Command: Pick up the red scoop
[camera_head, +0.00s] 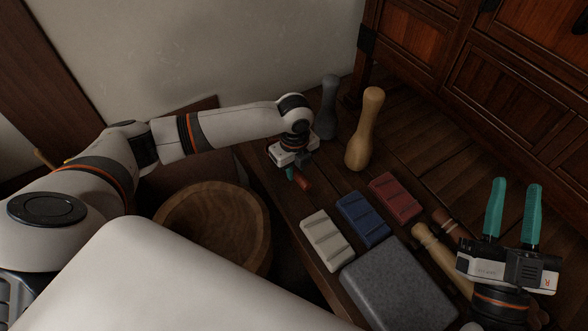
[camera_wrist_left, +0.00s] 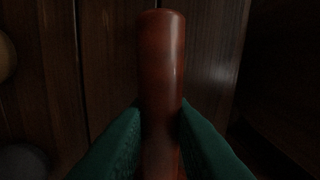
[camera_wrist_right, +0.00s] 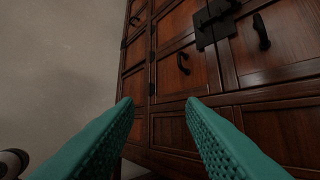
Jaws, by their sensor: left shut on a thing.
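My left gripper (camera_head: 291,174) is over the wooden bench, with its teal fingers shut on a reddish-brown rounded bar, which looks like the handle of the red scoop (camera_head: 305,181). In the left wrist view the red scoop (camera_wrist_left: 161,60) shows as a smooth cylinder between the two fingers. The rest of the scoop is hidden, and I cannot tell whether it touches the bench. My right gripper (camera_head: 514,190) is open and empty at the right, its fingers pointing away toward the cabinet.
A tan pestle (camera_head: 365,130) and a grey one (camera_head: 329,105) stand behind. White (camera_head: 326,239), blue (camera_head: 363,219) and red (camera_head: 396,197) ridged blocks, a grey stone slab (camera_head: 398,287) and a pale turned rod (camera_head: 437,251) lie nearer. A wooden bowl (camera_head: 250,205) stands left; a cabinet (camera_head: 505,75) stands behind.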

